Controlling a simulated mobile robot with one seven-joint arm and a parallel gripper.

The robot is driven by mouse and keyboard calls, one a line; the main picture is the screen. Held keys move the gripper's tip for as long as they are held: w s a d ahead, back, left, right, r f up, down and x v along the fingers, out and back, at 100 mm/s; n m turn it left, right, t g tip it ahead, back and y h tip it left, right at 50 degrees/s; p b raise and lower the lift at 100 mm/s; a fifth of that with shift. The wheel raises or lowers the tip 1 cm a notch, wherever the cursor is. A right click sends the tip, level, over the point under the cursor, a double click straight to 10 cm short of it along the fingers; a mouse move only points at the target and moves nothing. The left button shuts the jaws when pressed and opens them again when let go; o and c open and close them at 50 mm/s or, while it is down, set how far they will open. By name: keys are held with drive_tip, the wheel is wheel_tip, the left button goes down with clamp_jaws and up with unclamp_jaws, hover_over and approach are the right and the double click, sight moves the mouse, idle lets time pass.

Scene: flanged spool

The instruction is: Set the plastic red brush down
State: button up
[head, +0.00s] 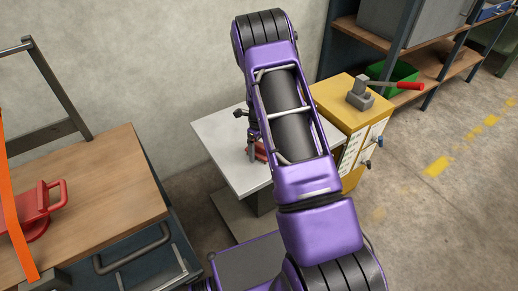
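My arm crosses the middle of the head view and hides much of my gripper (251,149). The gripper points down over a pale grey square table (218,140). A small part of a red thing (262,151) shows beside the fingers, at the arm's left edge. It may be the red brush, but most of it is hidden behind my arm. I cannot tell whether the fingers are closed on it, or whether it touches the tabletop.
A wooden bench (110,185) at left bears a red object with a loop handle (42,208). A yellow cabinet (340,100) with a red-handled lever tool (372,92) stands close right of the table. Shelves with a green bin (393,78) are behind. Floor at right is clear.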

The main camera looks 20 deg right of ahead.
wheel_tip(320, 180, up, 12)
drive_tip(key=shift+r+p, duration=0.1)
drive_tip(key=shift+p, duration=0.8)
drive_tip(key=shift+r, duration=0.1)
